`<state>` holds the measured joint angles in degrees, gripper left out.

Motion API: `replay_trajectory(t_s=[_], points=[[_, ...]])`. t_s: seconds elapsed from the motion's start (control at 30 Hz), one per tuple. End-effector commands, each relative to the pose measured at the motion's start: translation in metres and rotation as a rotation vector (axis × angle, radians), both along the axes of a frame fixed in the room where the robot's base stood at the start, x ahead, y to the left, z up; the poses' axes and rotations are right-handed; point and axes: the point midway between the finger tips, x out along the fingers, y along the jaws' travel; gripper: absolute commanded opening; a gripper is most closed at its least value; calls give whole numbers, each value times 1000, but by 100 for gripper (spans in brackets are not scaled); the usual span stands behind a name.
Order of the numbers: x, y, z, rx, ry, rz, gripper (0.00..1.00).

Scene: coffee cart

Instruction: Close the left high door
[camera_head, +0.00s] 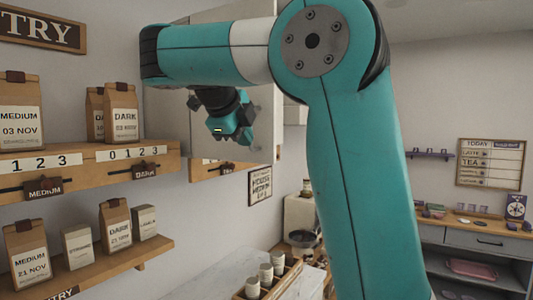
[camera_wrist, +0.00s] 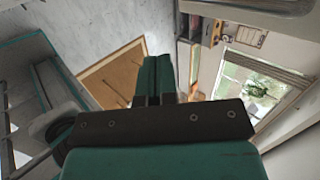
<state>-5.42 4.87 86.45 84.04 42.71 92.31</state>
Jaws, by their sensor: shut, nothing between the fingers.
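A pale high cabinet (camera_head: 265,125) with a wooden underside hangs on the wall behind my arm in the head view. A flat pale panel (camera_head: 165,125) to its left looks like the left high door standing open, but my arm covers much of it and I cannot tell its angle.
Wooden shelves (camera_head: 85,164) with coffee bags (camera_head: 120,112) line the wall at left. A wooden crate (camera_head: 268,284) of jars stands on the counter below. A drawer counter (camera_head: 480,239) is at the right. The wrist view shows a window (camera_wrist: 252,82).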

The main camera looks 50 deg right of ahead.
Motion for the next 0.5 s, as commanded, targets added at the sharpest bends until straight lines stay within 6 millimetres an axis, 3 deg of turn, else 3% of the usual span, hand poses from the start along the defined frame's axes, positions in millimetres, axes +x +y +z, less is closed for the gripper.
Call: replay_trajectory(t_s=[0.37,0.5], points=[[6,-34,-43,0,2,1,0],[8,-57,-55,-1,11,0,0]])
